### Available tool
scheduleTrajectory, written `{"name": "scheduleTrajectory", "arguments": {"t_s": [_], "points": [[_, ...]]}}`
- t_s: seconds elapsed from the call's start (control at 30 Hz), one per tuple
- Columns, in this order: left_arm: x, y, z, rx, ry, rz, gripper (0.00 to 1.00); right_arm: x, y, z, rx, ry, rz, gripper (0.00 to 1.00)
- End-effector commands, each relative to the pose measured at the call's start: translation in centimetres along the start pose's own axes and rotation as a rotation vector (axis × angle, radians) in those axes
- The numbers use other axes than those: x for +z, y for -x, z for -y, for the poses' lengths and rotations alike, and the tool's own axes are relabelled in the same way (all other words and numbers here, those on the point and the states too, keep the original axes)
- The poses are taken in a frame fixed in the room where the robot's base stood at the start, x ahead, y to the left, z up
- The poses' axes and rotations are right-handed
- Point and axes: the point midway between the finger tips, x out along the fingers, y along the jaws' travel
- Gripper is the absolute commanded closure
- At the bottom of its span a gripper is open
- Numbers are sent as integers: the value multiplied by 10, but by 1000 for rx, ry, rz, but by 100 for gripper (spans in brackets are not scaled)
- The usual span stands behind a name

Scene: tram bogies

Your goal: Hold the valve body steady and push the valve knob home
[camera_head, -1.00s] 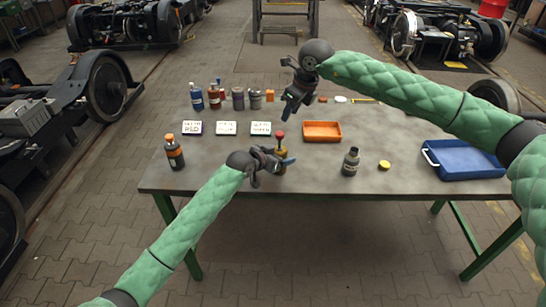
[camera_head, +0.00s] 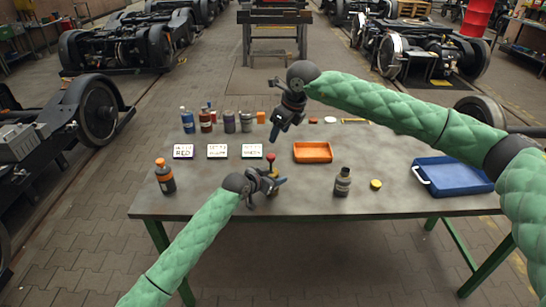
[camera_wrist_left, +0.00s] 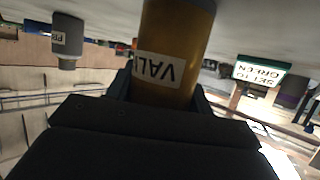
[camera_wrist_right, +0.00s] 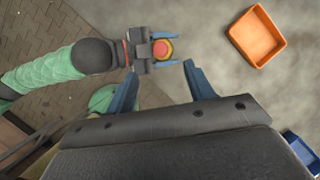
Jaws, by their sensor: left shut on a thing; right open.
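The valve body is a brass-yellow cylinder (camera_wrist_left: 180,45) with a white label, seen upside down in the left wrist view. My left gripper (camera_head: 268,184) is shut on it near the table's front edge, where it stands upright. The valve knob (camera_head: 271,157) is red and sits on top of the body; it also shows from above in the right wrist view (camera_wrist_right: 162,49). My right gripper (camera_head: 282,125) is open and empty, above and behind the valve in the head view. In the right wrist view its fingers (camera_wrist_right: 160,72) point towards the knob, which lies just beyond them.
An orange tray (camera_head: 313,158) is right of the valve and a blue tray (camera_head: 466,187) is at the far right. A dark bottle (camera_head: 342,182), a yellow lid (camera_head: 376,184) and an orange-capped bottle (camera_head: 165,178) stand apart. Label cards (camera_head: 218,151) and several bottles (camera_head: 229,122) are behind.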

Motion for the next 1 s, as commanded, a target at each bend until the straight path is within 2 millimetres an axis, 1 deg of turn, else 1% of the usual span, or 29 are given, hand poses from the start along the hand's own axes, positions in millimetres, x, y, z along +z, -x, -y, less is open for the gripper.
{"name": "scheduleTrajectory", "arguments": {"t_s": [0.03,0.1,0.2,0.3,0.43,0.57,0.7,0.8,1.0], "points": [[0,0,0,0,0,0,74,10,5,-6,-2,14,8,47],[0,0,0,0,0,0,74,24,10,-15,-4,32,16,47],[0,0,0,0,0,0,74,46,13,-22,-6,47,22,47],[0,0,0,0,0,0,74,63,13,-26,-5,52,6,47],[0,0,0,0,0,0,74,77,11,-25,-3,95,-50,47],[0,0,0,0,0,0,74,78,5,-19,14,197,-135,47],[0,0,0,0,0,0,74,66,0,-8,47,318,-222,47],[0,0,0,0,0,0,74,55,0,1,76,410,-276,47],[0,0,0,0,0,0,74,43,4,3,125,584,-334,47]]}}
